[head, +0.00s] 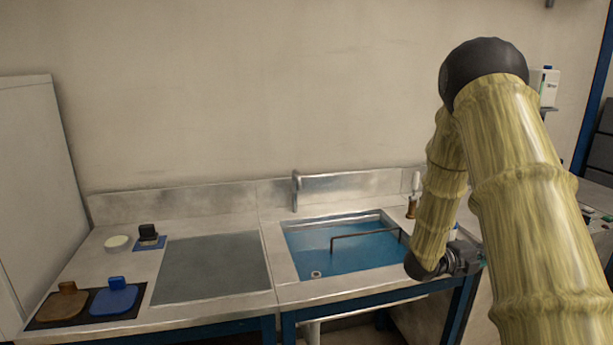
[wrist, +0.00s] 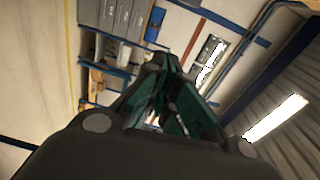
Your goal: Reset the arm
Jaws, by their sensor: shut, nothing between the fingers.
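My arm rises at the right of the head view, bends at a dark elbow joint and comes down again beside the sink. My gripper (head: 480,261) is at the end of the forearm, just right of the sink, and is partly hidden by my upper arm. In the wrist view my gripper (wrist: 168,64) has dark fingers with green inner faces that come together at the tips. It is shut and holds nothing.
The steel counter (head: 205,308) has a blue-lined sink (head: 330,262) with a tap (head: 296,190). Brown (head: 62,304) and blue (head: 115,299) pads and a small black device (head: 149,234) lie at left. A bottle (head: 549,87) stands on a shelf behind my arm.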

